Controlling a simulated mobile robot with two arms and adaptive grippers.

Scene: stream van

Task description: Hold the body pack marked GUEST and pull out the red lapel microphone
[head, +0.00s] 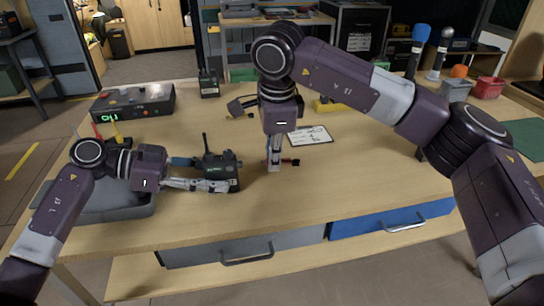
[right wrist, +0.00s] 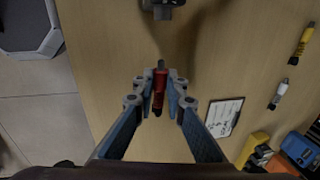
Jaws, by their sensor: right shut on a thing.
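The dark body pack (head: 222,166) with an antenna stands on the table; its small marking is too small to read. My left gripper (head: 212,174) reaches it from the left, one finger in front and the other partly hidden behind; whether they press on it is unclear. My right gripper (head: 274,166) points down, right of the pack, shut on the red lapel microphone (right wrist: 159,88).
A clipboard (head: 310,135) lies behind and right of my right gripper. A grey tray (head: 110,205) sits under my left arm. A receiver box (head: 135,103) and another antenna pack (head: 208,84) stand farther back. The front right tabletop is clear.

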